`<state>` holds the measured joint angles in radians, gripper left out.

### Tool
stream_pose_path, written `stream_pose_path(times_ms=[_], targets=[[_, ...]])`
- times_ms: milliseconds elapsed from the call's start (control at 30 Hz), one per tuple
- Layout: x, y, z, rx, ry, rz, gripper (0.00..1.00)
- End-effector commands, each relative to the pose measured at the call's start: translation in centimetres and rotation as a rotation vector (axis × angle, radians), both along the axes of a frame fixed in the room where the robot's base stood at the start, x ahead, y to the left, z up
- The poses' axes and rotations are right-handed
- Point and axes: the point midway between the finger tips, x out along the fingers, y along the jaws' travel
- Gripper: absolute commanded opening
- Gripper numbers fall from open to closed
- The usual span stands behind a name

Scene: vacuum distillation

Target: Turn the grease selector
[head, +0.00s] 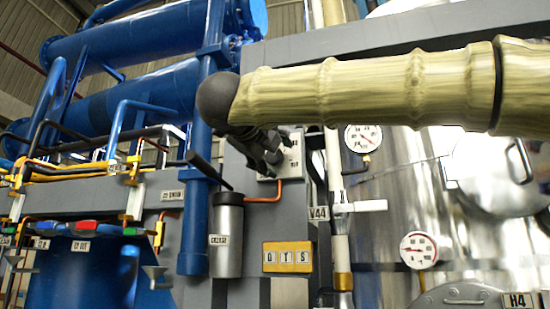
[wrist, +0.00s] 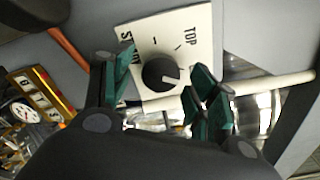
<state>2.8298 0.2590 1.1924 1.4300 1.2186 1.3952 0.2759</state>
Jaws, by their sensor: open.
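The grease selector is a round black knob (wrist: 161,74) on a cream plate (wrist: 205,40) in the wrist view. Marks and the word TOP show on the plate, and another label is partly covered. The knob's white pointer line points to the right in that view. My gripper (wrist: 164,62) is open, with one green-padded finger on either side of the knob. I cannot tell whether the pads touch it. In the head view my gripper (head: 270,152) is at the plate (head: 296,160) and hides most of it, including the knob.
A grey cylinder labelled GREASE (head: 228,240) with a black handle stands to the lower left of the plate. An orange pipe (head: 265,199) runs below the plate. A white-handled valve (head: 358,207), gauges (head: 364,138) and a steel vessel (head: 395,190) are to the right.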

Motion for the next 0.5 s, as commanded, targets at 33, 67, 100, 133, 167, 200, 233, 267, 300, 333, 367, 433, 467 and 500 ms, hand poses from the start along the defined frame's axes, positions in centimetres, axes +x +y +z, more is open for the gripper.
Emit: stream_pose_path(times_ms=[33, 67, 100, 133, 167, 200, 233, 267, 300, 333, 367, 433, 467, 500], targets=[[-1.0, 0.3, 0.1, -0.002, -0.003, 0.002, 0.59], [-1.5, 0.5, 0.1, -0.001, -0.003, 0.002, 0.59], [-2.2, 0.7, 0.1, -0.001, -0.002, 0.002, 0.59], [-2.7, 0.9, 0.1, -0.001, -0.002, 0.001, 0.59], [-3.3, 1.1, 0.1, -0.001, -0.002, 0.001, 0.59], [-4.0, 1.3, 0.1, -0.002, -0.002, 0.001, 0.59], [-4.5, 1.5, 0.1, -0.002, -0.002, 0.002, 0.59], [-5.0, 1.6, 0.1, -0.002, -0.002, 0.002, 0.59], [-5.7, 1.8, 0.1, -0.002, -0.002, 0.002, 0.59], [-6.1, 2.0, 0.0, -0.002, -0.001, 0.001, 0.59], [-6.6, 2.1, 0.0, -0.002, -0.001, 0.001, 0.59], [-7.4, 2.4, 0.0, 0.0, -0.001, 0.002, 0.59], [-7.7, 2.5, 0.0, -0.001, -0.002, 0.001, 0.59], [-8.1, 2.6, 0.0, -0.001, -0.002, 0.001, 0.59]])
